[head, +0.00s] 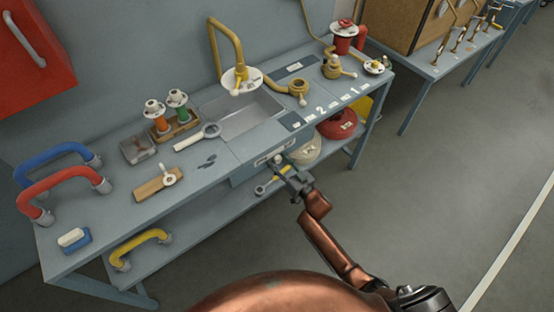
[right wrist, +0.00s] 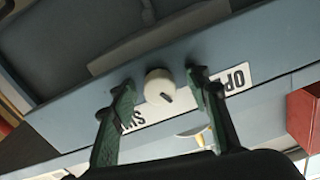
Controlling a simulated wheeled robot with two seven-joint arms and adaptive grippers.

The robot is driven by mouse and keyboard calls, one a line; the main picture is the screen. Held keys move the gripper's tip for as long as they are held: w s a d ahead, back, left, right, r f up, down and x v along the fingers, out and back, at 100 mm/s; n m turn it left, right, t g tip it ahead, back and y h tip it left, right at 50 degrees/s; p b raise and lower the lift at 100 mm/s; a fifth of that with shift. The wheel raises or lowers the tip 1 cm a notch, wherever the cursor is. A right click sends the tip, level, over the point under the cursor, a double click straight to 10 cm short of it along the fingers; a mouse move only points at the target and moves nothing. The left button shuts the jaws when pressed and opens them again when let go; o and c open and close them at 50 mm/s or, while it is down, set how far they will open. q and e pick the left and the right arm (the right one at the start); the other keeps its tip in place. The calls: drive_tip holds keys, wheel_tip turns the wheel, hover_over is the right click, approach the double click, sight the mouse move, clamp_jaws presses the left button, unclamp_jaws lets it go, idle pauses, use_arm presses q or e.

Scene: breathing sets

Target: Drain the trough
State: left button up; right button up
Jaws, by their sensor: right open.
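The trough (head: 247,115) is a grey rectangular basin set into the bench under a yellow curved spout (head: 226,40). I cannot tell whether it holds liquid. On the bench's front face below it is a white round knob with a dark pointer mark (right wrist: 159,87). The knob sits between labels, "OPEN" (right wrist: 236,79) and one partly hidden that seems to read "SHUT" (right wrist: 131,123), upside down in the right wrist view. My right gripper (head: 279,168) is open, with one finger on either side of the knob, showing gaps. My left gripper is out of view.
A lower shelf carries a red round container (head: 338,124) and a yellow hose (head: 140,245). The floor at right is clear.

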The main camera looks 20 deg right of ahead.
drive_tip(key=shift+c, duration=0.5)
clamp_jaws()
drive_tip(key=shift+n, duration=0.4)
drive_tip(key=n, duration=0.5)
drive_tip(key=shift+n+p, duration=0.3)
drive_tip(key=shift+p, duration=0.1)
drive_tip(key=n, duration=0.3)
drive_tip(key=shift+f, duration=0.1)
drive_tip(key=shift+n+b, duration=0.45)
drive_tip(key=shift+n, duration=1.35)
